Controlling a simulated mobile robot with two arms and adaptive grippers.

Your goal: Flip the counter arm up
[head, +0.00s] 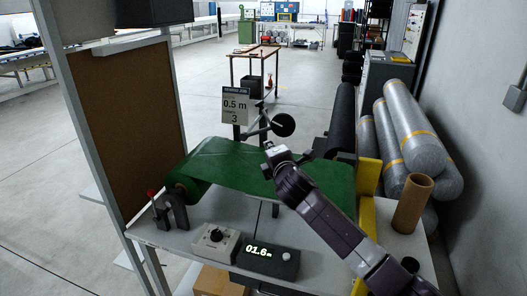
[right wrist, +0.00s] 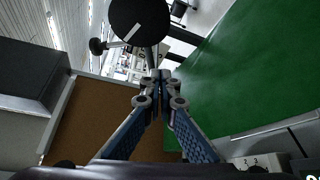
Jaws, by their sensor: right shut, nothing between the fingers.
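The counter arm (head: 258,131) is a grey metal bar with a black wheel (head: 283,124) at the far edge of the green fabric (head: 235,165). The wheel also shows large at the top of the right wrist view (right wrist: 139,20). I cannot tell whether the wheel touches the fabric. My right gripper (head: 268,148) reaches over the fabric, on the near side of the wheel. Its fingertips (right wrist: 160,75) are closed together and empty, close below the wheel in the wrist picture; contact is not clear. My left gripper is not in view.
A dial box (head: 215,241) and a display reading 01.6 m (head: 268,259) sit at the table's front. A cardboard tube (head: 412,203) and silver rolls (head: 410,125) are on the right.

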